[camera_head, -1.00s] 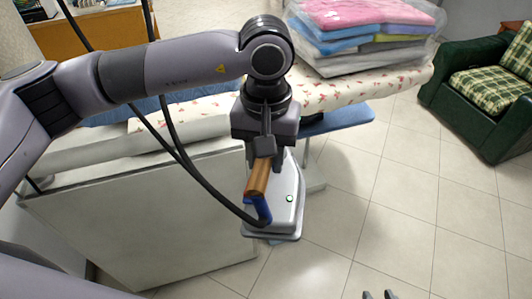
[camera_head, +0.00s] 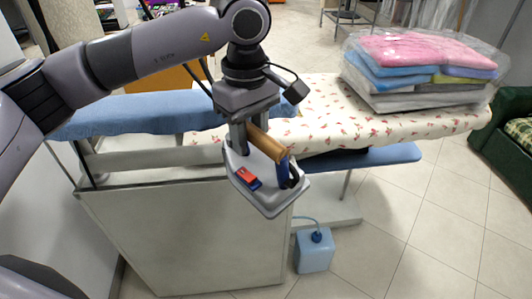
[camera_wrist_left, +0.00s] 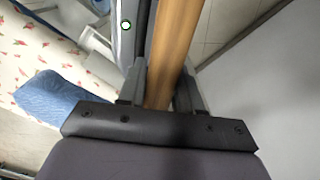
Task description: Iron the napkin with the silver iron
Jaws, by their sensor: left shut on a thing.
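The silver iron (camera_head: 258,183) has a wooden handle (camera_head: 268,145), a red-and-blue part on one side and a dark blue part at the handle's end. My left gripper (camera_head: 250,135) is shut on the handle. It holds the iron tilted in the air in front of the ironing board (camera_head: 335,115), which has a cream cover with red flowers. In the left wrist view the wooden handle (camera_wrist_left: 172,50) runs between the fingers. I cannot pick out a napkin for certain. My right gripper is out of view.
A padded blue surface (camera_head: 125,113) extends along the board's left. Bagged folded laundry (camera_head: 420,65) covers its right part; the floral cover between looks clear. A blue shelf (camera_head: 365,158), white cabinet (camera_head: 190,240) and blue jug (camera_head: 314,252) are below. A green armchair (camera_head: 510,120) stands right.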

